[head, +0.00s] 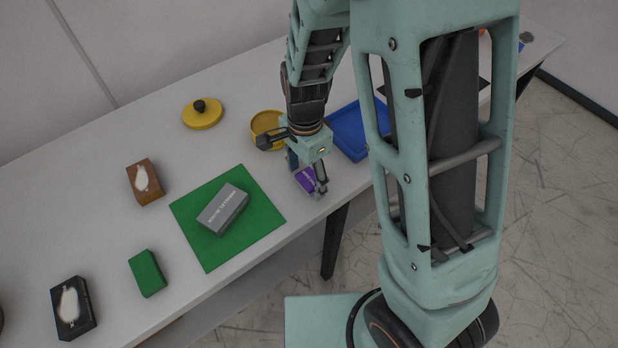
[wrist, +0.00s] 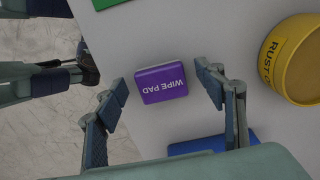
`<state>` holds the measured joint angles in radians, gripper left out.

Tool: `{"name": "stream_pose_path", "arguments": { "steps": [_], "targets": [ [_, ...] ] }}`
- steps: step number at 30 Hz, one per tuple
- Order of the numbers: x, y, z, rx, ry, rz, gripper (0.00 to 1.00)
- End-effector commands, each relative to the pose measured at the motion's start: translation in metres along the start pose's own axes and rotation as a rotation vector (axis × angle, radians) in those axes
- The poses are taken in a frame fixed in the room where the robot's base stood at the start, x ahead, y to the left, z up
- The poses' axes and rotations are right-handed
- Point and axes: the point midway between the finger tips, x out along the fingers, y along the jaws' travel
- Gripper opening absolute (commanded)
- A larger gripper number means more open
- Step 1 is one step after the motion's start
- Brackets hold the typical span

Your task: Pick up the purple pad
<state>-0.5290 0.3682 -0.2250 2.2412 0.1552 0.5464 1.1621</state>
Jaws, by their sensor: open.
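The purple pad (wrist: 161,83) lies on the white table, with "WIPE PAD" lettering on its face in the wrist view. In the head view the pad (head: 305,180) is partly hidden by my gripper. My gripper (wrist: 164,88) is open, one finger on each side of the pad, with a gap between the pad and the right finger. The left finger is close to the pad's edge; I cannot tell whether it touches. In the head view my gripper (head: 308,180) points down over the pad.
A yellow container (head: 262,126) and a blue tray (head: 347,133) are close to my gripper. A green mat (head: 195,235) bears a grey box (head: 223,208). A yellow lid (head: 202,114), brown box (head: 145,182), green block (head: 147,273) and black box (head: 73,308) stand farther left. The table's front edge is near.

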Motion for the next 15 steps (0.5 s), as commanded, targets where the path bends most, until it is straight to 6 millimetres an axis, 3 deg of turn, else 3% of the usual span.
{"name": "stream_pose_path", "arguments": {
  "steps": [3, 12, 15],
  "targets": [
    [-0.0003, -0.0001, 0.0000, 0.000, 0.000, 0.000, 0.64],
    [-0.0006, -0.0002, 0.0000, 0.000, 0.000, -0.001, 0.31],
    [-0.0006, -0.0002, 0.0000, 0.000, 0.000, -0.001, 0.28]
  ]
}}
